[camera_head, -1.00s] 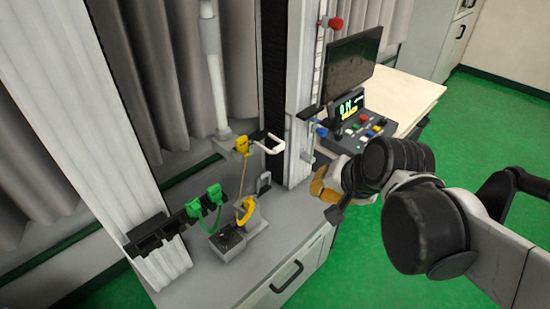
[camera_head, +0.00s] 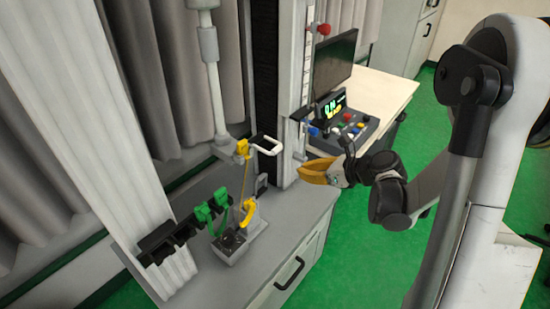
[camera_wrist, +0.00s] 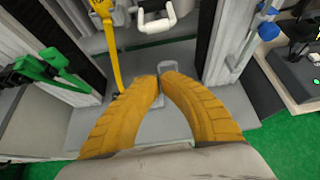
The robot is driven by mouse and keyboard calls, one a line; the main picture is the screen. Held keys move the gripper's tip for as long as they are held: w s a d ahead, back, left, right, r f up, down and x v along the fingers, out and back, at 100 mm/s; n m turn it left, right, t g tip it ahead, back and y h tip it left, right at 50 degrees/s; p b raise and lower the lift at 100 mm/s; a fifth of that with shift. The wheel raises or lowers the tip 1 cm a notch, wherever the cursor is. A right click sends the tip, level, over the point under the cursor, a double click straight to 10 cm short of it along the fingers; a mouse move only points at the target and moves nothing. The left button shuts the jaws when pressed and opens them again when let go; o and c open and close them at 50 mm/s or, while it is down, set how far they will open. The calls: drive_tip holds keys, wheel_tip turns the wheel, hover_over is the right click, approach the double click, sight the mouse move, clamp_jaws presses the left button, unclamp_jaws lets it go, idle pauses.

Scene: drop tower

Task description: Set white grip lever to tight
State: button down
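A white U-shaped lever (camera_head: 268,148) sticks out from a black mount on the tower column, above the grey cabinet top. It also shows at the top of the wrist view (camera_wrist: 157,18), ahead of the fingers. My gripper (camera_head: 303,173) has yellow fingers and hangs in the air to the right of the lever and a little lower, apart from it. In the wrist view the two fingertips (camera_wrist: 161,77) meet or nearly meet, with nothing seen between them. No tight marking is readable near the lever.
A yellow clip (camera_head: 241,147) with a yellow strap hangs left of the lever. Green clips (camera_head: 204,213) sit on a black rack at the left. A blue knob (camera_head: 313,131) and a control console (camera_head: 345,130) stand to the right. Green floor is open in front of the cabinet.

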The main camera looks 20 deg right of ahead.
idle(0.3)
drive_tip(key=b+x, duration=0.3)
drive_tip(key=x, duration=0.7)
drive_tip(key=r, duration=0.4)
drive_tip(key=shift+w+a, duration=0.15)
drive_tip(key=shift+w, duration=0.15)
drive_tip(key=shift+r, duration=0.15)
drive_tip(key=shift+r+g+p, duration=0.2)
drive_tip(key=shift+g+p, duration=0.1)
drive_tip(key=shift+p, duration=0.35)
